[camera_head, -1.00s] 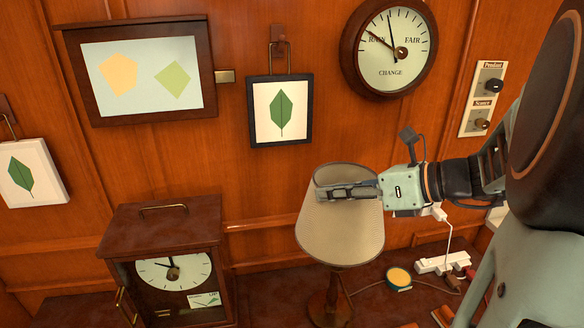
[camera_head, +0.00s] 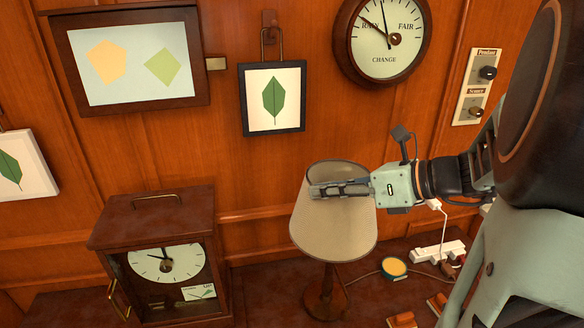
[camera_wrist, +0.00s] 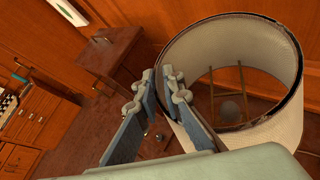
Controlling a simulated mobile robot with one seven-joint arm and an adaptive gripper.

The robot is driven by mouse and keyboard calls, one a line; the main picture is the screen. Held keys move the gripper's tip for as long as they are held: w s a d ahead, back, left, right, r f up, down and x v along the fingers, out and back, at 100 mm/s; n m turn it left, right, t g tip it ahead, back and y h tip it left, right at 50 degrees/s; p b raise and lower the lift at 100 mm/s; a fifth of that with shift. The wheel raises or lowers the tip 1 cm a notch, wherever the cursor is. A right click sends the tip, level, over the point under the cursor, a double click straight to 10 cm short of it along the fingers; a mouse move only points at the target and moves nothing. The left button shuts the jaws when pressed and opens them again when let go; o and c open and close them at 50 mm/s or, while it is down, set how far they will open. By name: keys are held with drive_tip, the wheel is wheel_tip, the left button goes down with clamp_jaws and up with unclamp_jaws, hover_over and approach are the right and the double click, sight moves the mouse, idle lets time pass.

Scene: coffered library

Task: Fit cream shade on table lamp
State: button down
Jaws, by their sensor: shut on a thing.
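The cream shade (camera_head: 333,226) is upright above the table lamp's dark wooden base (camera_head: 325,299), in line with it in the head view. The shade hides the lamp's upper part, so I cannot tell whether it rests on the lamp. My gripper (camera_head: 316,190) is shut on the shade's upper rim, reaching in from the right. In the wrist view my fingers (camera_wrist: 160,80) are at the left side of the shade's rim (camera_wrist: 205,30). Through the open shade (camera_wrist: 290,125) I see thin brass-coloured rods and a pale round bulb (camera_wrist: 231,108).
A wooden clock case (camera_head: 160,258) stands left of the lamp. A yellow-topped round object (camera_head: 394,268), a white power strip (camera_head: 438,253) with a cord, and small orange-brown blocks (camera_head: 403,320) lie to the right. Framed pictures and a barometer (camera_head: 382,38) hang behind.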

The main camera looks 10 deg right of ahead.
sight(308, 205)
drive_tip(key=shift+f+b, duration=1.25)
drive_tip(key=shift+f, duration=0.8)
drive_tip(key=shift+r, duration=0.25)
drive_tip(key=shift+r+p, duration=3.3)
drive_tip(key=shift+p, duration=0.3)
drive_tip(key=shift+r, duration=1.05)
